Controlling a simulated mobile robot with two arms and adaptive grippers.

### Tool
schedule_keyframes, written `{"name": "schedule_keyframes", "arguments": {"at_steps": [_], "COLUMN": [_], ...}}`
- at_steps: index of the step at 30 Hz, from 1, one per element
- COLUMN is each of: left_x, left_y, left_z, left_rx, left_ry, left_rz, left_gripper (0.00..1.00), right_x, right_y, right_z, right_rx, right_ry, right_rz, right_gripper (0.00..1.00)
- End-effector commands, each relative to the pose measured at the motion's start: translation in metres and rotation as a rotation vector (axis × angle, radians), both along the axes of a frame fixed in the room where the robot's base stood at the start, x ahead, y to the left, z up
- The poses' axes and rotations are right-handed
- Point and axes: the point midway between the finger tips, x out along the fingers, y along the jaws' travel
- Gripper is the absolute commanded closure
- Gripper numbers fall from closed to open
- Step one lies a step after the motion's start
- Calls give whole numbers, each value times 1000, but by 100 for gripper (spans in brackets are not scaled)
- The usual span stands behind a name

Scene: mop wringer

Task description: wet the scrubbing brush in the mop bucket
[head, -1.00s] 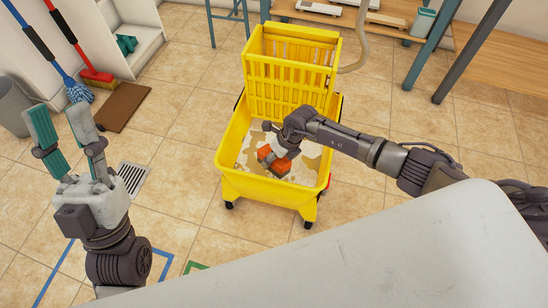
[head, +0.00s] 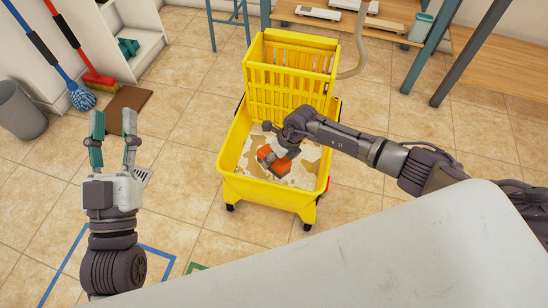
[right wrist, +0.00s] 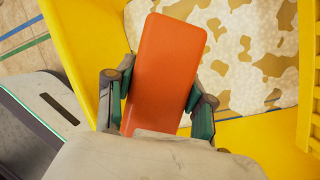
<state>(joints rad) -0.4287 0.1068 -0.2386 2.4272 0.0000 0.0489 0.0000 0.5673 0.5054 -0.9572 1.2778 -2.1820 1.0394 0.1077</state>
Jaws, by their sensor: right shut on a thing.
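The scrubbing brush (head: 283,167) shows as an orange block inside the yellow mop bucket (head: 265,193). My right gripper (head: 274,158) reaches down into the bucket and is shut on the brush. In the right wrist view the brush's flat orange face (right wrist: 168,65) lies between the two fingers, with the bucket's foamy, brown-patched water beyond it. The brush's underside is hidden, so I cannot tell whether it touches the water. My left gripper (head: 113,135) is open and empty, over the floor left of the bucket.
A yellow wringer (head: 290,85) rises at the bucket's back. A white table (head: 400,250) fills the front right. A blue mop (head: 82,98), red broom (head: 100,80), grey bin (head: 20,112) and brown mat (head: 128,105) are at the left. The floor between is clear.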

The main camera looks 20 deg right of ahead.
Motion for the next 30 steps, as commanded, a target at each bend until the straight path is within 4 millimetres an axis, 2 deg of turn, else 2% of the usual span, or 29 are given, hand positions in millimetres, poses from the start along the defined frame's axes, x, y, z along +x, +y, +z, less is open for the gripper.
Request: {"name": "schedule_keyframes", "arguments": {"at_steps": [15, 30], "left_x": [14, 10], "left_y": [4, 13], "left_z": [-49, -99], "left_rx": [83, 156], "left_ry": [303, 590], "left_rz": [19, 35], "left_gripper": [60, 60], "right_x": [0, 0], "right_y": [0, 0], "right_z": [16, 29], "right_rx": [0, 0], "right_ry": [-1, -1], "right_rz": [0, 0], "right_gripper": [80, 80]}}
